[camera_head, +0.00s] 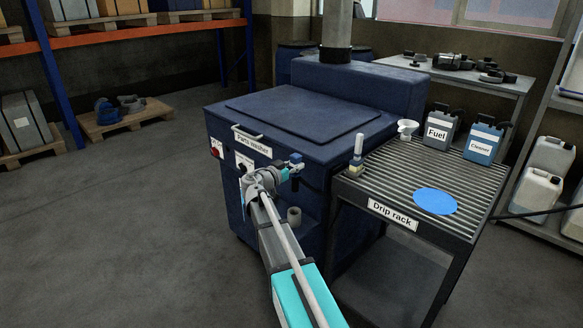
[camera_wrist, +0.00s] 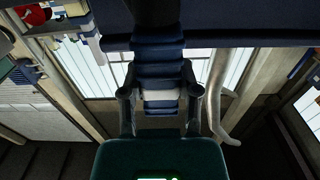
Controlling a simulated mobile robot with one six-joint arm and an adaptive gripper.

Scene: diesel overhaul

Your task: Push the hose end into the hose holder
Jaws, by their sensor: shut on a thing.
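My gripper (camera_head: 283,174) is at the front right corner of the blue parts washer. It is shut on the hose end (camera_head: 296,159), whose blue tip shows just beyond the fingers. In the wrist view the two fingers (camera_wrist: 160,92) stand on either side of the blue, ribbed hose end (camera_wrist: 158,55), which has a pale band between them. A short grey, open-topped cup (camera_head: 294,215), which looks like the hose holder, is on the washer's side below my gripper. It is apart from the hose end. My wrist and arm hide part of the washer's front.
The parts washer (camera_head: 290,112) has a closed lid. The drip rack (camera_head: 380,190) stands close on its right, with a brush (camera_head: 357,155), funnel (camera_head: 407,129), blue disc (camera_head: 435,201), fuel can (camera_head: 441,133) and cleaner can (camera_head: 482,143).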

